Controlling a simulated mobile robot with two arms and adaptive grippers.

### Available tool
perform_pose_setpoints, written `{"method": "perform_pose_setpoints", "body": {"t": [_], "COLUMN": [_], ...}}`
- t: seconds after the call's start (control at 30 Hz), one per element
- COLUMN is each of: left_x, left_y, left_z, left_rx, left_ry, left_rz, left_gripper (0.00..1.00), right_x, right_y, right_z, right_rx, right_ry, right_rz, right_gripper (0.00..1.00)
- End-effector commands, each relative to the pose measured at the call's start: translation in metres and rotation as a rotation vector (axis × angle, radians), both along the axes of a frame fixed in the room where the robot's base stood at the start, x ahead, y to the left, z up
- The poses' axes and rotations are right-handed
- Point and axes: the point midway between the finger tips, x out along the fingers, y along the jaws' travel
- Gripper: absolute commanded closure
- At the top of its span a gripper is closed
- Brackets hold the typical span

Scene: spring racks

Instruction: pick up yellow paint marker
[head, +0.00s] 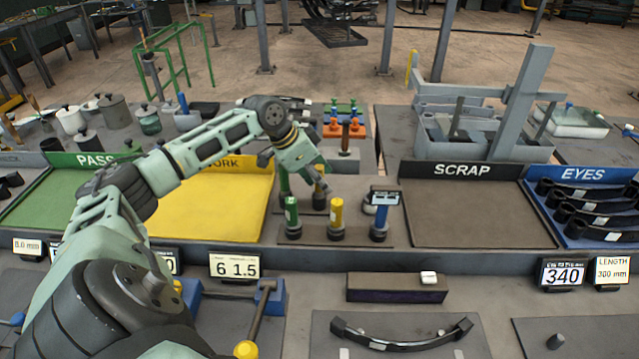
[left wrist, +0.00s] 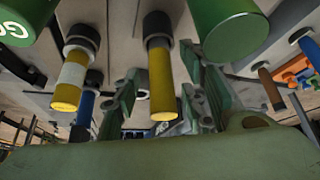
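Two yellow markers stand upright in dark round holders on the grey rack in the head view: a front one (head: 336,213) and one behind it (head: 320,186), partly covered by my left gripper (head: 312,180). My left gripper reaches down over the back of the marker group. In the left wrist view, a plain yellow marker (left wrist: 161,80) stands between the spread fingers of my left gripper (left wrist: 160,78), with gaps on both sides. A second yellow marker with a white band (left wrist: 75,72) is outside the fingers. My right gripper is not in view.
A green marker (head: 292,214) and a blue marker (head: 380,215) stand on either side of the front yellow one. A large green cylinder (left wrist: 228,25) is close to the fingers. The brown SCRAP tray (head: 465,215) and yellow WORK tray (head: 215,210) look empty.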

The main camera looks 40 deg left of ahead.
Motion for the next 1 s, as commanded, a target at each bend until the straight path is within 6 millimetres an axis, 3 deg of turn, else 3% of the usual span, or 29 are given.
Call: {"method": "perform_pose_setpoints", "body": {"t": [0.07,0.53,0.83,1.0], "left_x": [0.000,0.000,0.000,0.001], "left_y": [0.000,0.000,0.001,0.001], "left_z": [0.000,0.000,0.003,0.024], "left_rx": [0.000,0.001,0.000,0.001], "left_ry": [0.000,0.000,-0.001,-0.006], "left_rz": [0.000,0.000,0.000,0.001], "left_gripper": [0.61,1.00,1.00,1.00], "right_x": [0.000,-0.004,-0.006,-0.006], "right_y": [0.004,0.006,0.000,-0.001], "right_z": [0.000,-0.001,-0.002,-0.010], "right_rx": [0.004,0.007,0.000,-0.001], "right_ry": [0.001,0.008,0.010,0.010], "right_rz": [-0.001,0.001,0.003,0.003], "right_gripper": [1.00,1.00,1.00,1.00]}}
